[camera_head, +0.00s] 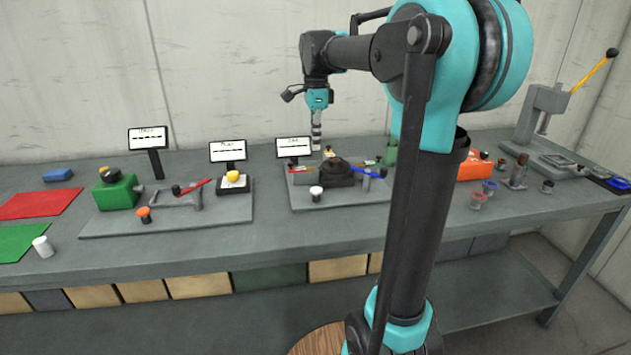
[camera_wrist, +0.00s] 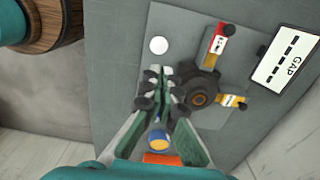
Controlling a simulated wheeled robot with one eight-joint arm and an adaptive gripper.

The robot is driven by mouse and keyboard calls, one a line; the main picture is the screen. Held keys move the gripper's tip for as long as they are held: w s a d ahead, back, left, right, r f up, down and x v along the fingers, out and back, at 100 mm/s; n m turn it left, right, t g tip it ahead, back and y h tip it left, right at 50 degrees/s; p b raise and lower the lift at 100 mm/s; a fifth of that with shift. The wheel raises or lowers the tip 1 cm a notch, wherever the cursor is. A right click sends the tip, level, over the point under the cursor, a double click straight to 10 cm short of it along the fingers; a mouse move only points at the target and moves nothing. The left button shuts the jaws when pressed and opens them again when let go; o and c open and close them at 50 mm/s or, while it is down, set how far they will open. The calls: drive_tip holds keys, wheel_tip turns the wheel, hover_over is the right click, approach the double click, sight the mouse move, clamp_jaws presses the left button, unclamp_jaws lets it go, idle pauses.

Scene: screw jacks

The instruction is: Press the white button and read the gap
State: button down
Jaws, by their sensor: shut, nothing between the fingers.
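The white button (camera_head: 316,190) stands on a short post at the front left of the middle grey plate (camera_head: 352,200). It shows as a pale disc in the wrist view (camera_wrist: 159,45). My gripper (camera_head: 316,146) points down above the back of the plate, apart from the button. In the wrist view my gripper (camera_wrist: 160,76) is shut and empty, its tips below the button in the picture. The gap display (camera_head: 293,147) stands behind the plate; in the wrist view the display (camera_wrist: 287,60) reads GAP with dashes, no figure. A dark round jack (camera_head: 338,172) sits on the plate.
Red (camera_head: 301,168) and blue (camera_head: 371,174) parts flank the jack. An orange block (camera_head: 473,168) and a press (camera_head: 545,105) stand right.

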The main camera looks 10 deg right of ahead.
sight(316, 189)
wheel_tip(316, 189, down, 13)
drive_tip(key=shift+f, duration=0.1)
idle(0.3)
drive_tip(key=shift+f, duration=0.7)
drive_tip(key=shift+s+f, duration=0.25)
drive_tip(key=shift+f, duration=0.2)
drive_tip(key=shift+w+f, duration=0.1)
drive_tip(key=shift+w, duration=0.05)
idle(0.4)
drive_tip(key=shift+w+d+r, duration=0.1)
drive_tip(key=shift+r, duration=0.25)
wheel_tip(316, 189, up, 14)
drive_tip(key=shift+f, duration=0.25)
